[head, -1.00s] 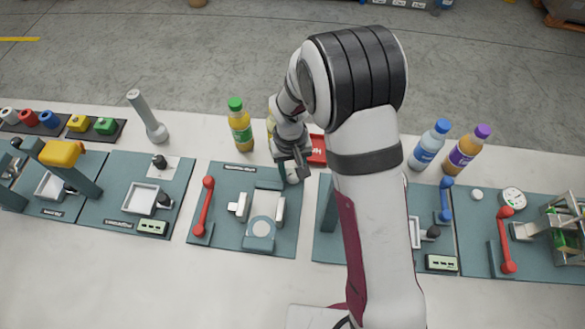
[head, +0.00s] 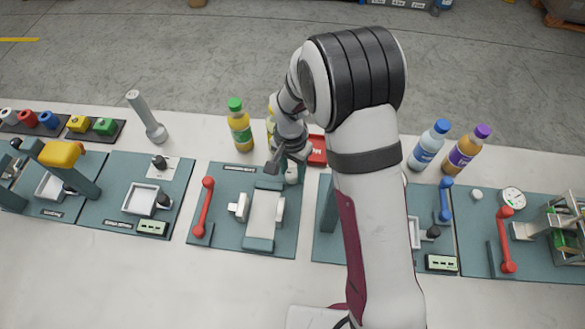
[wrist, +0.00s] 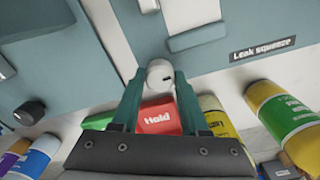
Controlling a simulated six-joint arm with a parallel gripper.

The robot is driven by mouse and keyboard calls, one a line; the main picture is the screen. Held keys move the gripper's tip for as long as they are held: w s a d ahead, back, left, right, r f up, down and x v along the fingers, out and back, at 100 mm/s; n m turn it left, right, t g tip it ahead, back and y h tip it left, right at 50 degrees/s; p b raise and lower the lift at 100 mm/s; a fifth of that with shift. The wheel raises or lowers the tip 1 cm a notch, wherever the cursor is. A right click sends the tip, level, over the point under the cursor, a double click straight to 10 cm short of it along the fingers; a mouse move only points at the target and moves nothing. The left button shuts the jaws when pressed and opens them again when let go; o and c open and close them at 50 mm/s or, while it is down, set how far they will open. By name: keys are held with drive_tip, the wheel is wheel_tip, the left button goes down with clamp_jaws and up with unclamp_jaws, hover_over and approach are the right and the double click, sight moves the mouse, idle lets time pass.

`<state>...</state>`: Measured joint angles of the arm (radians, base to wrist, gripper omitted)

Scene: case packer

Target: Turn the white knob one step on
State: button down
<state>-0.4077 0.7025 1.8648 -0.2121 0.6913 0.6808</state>
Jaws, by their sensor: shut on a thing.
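The white knob (wrist: 160,72) is a small round knob with a dark mark on its face, at the right edge of the leak squeeze station (head: 225,228). My gripper (wrist: 158,88) is shut on it, with one teal finger on each side. In the head view my gripper (head: 287,168) is low over the station's back right corner, and the knob (head: 292,174) shows partly beside the fingers.
A red "Hold" block (wrist: 159,116) lies just behind the knob. A green-capped yellow bottle (head: 240,125) stands to the left, and blue-capped (head: 430,145) and purple-capped (head: 466,150) bottles stand to the right. A red lever (head: 203,207) stands on the station.

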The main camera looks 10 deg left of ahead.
sight(291, 171)
drive_tip(key=shift+m, duration=0.3)
drive_tip(key=shift+c, duration=2.1)
unclamp_jaws()
wheel_tip(291, 171, up, 16)
drive_tip(key=shift+a, duration=0.2)
drive_tip(key=shift+w+f, duration=0.1)
